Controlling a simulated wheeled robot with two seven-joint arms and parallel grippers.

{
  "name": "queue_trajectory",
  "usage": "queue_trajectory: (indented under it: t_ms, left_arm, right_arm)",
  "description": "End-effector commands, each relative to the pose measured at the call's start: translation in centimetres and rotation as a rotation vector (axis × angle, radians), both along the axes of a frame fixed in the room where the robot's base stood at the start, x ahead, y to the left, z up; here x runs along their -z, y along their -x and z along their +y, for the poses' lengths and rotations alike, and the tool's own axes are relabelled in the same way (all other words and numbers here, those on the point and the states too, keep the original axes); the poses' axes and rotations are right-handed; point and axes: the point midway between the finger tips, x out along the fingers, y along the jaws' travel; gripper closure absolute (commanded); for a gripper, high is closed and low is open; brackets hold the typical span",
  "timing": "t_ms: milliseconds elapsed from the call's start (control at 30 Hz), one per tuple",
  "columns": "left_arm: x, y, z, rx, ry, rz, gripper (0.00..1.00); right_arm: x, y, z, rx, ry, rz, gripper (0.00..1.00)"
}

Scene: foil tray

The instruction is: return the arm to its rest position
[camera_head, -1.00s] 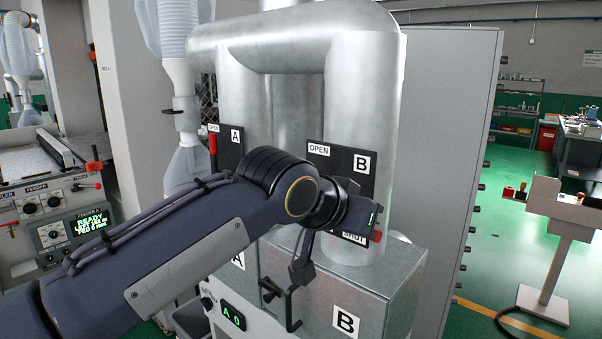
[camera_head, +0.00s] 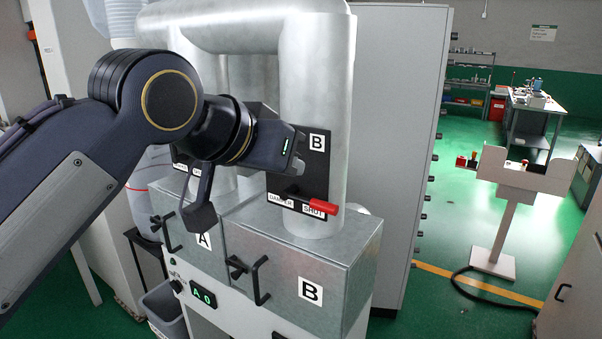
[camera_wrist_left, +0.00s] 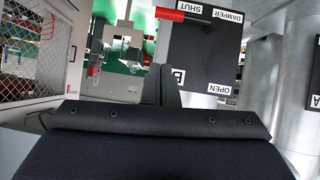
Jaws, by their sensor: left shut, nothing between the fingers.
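My left arm comes in from the left in the head view, with its hand (camera_head: 272,145) in front of the upper left of damper panel B (camera_head: 318,168). In the left wrist view my left gripper (camera_wrist_left: 167,72) is shut and empty, and its fingers look apart from the panel. The red lever (camera_head: 322,206) of damper B lies at the SHUT label; it also shows in the wrist view (camera_wrist_left: 180,15). My arm hides most of damper panel A and the OPEN label of B in the head view. My right gripper is not in view.
Metal boxes A (camera_head: 186,246) and B (camera_head: 345,262) with black handles stand below the pipes. A tall grey cabinet (camera_head: 395,120) is right of them. A pedestal stand (camera_head: 497,210) with a hose is farther right. Green floor lies open between.

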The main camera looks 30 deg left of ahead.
Motion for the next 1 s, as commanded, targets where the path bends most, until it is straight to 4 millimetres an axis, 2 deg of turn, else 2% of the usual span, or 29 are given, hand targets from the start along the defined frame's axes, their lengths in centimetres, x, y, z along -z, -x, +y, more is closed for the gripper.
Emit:
queue_trajectory:
  t_ms: [167, 600, 700, 767, 867, 967, 1000]
  left_arm:
    - [-0.4, 0.6, 0.0, 0.000, 0.000, 0.001, 1.00]
    - [-0.4, 0.6, 0.0, 0.000, 0.000, 0.001, 1.00]
    - [0.3, 0.6, 0.1, -0.001, 0.000, 0.011, 1.00]
    - [1.8, 0.8, 0.1, -0.001, 0.002, 0.034, 1.00]
    - [6.6, 1.6, 0.3, -0.001, 0.011, 0.109, 1.00]
    - [13.4, 3.3, 0.5, -0.005, 0.047, 0.210, 1.00]
    - [16.2, 4.1, 0.5, -0.006, 0.067, 0.251, 1.00]
  right_arm:
    - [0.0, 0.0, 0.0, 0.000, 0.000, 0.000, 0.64]
    - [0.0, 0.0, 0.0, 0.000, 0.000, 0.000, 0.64]
    - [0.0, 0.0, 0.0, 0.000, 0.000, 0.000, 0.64]
    - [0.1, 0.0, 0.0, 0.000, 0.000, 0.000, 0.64]
    - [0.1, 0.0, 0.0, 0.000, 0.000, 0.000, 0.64]
    - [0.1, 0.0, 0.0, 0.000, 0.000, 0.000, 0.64]
    - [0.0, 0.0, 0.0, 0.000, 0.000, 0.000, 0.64]
